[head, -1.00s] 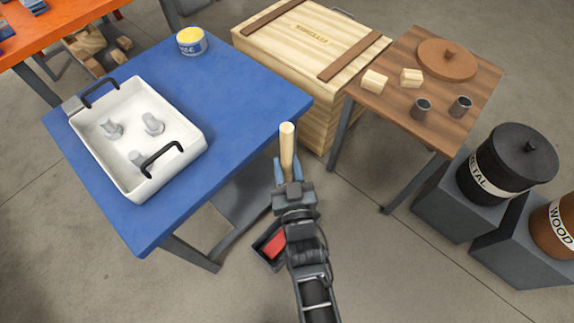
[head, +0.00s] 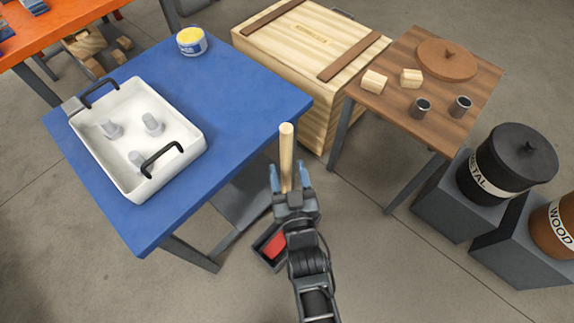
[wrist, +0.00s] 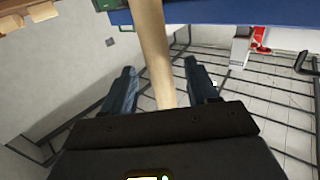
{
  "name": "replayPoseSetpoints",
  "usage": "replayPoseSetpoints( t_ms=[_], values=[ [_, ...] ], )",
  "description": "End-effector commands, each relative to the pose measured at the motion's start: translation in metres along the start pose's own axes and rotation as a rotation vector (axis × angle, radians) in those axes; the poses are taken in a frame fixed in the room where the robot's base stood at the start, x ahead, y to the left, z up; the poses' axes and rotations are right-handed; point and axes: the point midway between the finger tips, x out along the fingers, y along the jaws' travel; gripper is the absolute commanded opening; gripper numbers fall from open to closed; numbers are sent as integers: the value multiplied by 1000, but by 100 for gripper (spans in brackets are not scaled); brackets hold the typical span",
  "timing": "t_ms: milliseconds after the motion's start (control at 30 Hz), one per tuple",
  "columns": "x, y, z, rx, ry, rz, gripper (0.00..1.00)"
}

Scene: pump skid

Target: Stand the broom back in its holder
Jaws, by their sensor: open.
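The broom's pale wooden handle (head: 287,150) stands close to upright beside the right edge of the blue table; it also crosses the wrist view (wrist: 150,45). My gripper (head: 289,178) is open, with its blue fingers apart on either side of the handle. In the wrist view my gripper (wrist: 161,85) shows gaps between the handle and both fingers. Below, a dark grey box-like holder (head: 262,256) with something red (head: 274,245) in it sits on the floor, partly covered by my arm. I cannot tell how the handle's lower end meets it.
The blue table (head: 240,100) with a white tray (head: 178,175) and a yellow-topped can (head: 191,42) is at left. A wooden crate (head: 315,60), a brown table (head: 455,125) and a black bin (head: 515,160) stand at right. Open floor lies at lower right.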

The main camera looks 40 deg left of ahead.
Motion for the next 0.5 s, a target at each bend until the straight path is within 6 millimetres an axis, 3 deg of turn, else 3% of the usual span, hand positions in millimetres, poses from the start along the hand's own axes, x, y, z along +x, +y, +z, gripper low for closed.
replayPoseSetpoints(
  t_ms=[300,500],
  values=[
    [-64,0,1,0,-1,1,59],
    [-92,0,1,0,-1,0,59]
  ],
)
